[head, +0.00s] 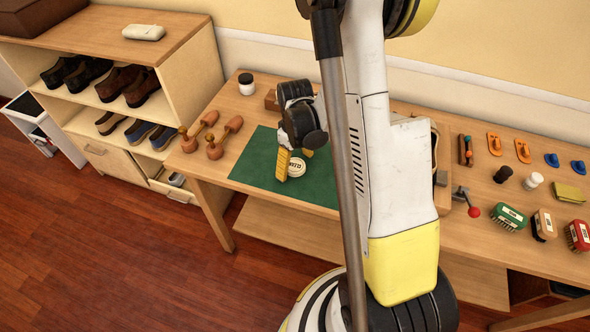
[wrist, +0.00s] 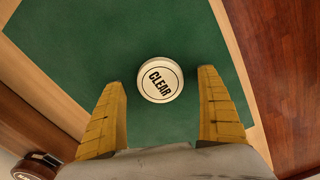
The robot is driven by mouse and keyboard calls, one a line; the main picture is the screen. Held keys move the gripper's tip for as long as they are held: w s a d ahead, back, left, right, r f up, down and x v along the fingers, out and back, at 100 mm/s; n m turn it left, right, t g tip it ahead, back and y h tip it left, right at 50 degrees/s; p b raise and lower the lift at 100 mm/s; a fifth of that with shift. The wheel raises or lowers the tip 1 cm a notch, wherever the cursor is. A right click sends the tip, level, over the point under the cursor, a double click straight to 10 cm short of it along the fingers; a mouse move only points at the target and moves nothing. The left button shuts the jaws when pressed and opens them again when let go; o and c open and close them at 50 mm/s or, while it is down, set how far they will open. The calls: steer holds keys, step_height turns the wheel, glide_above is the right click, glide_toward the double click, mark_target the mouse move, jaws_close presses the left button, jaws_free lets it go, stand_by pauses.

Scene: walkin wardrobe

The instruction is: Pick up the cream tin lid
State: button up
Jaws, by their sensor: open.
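The cream lid (head: 297,168) is a round disc with dark lettering, lying on the green mat (head: 258,172) on the workbench. In the wrist view the gripper (wrist: 161,80) is open and empty, with green mat showing between each finger and the lid.
Wooden shoe trees (head: 222,138) lie left of the mat; a dark-lidded jar (head: 246,84) stands behind them. My arm hides the bench's middle. Brushes (head: 508,218), a red-knobbed tool (head: 467,203) and small bottles (head: 503,174) are on the right. A shoe shelf (head: 180,45) stands left.

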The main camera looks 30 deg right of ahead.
steer(key=shift+f, duration=0.2)
steer(key=shift+c, duration=0.2)
steer(key=c, duration=0.9)
steer(key=shift+c, duration=0.2)
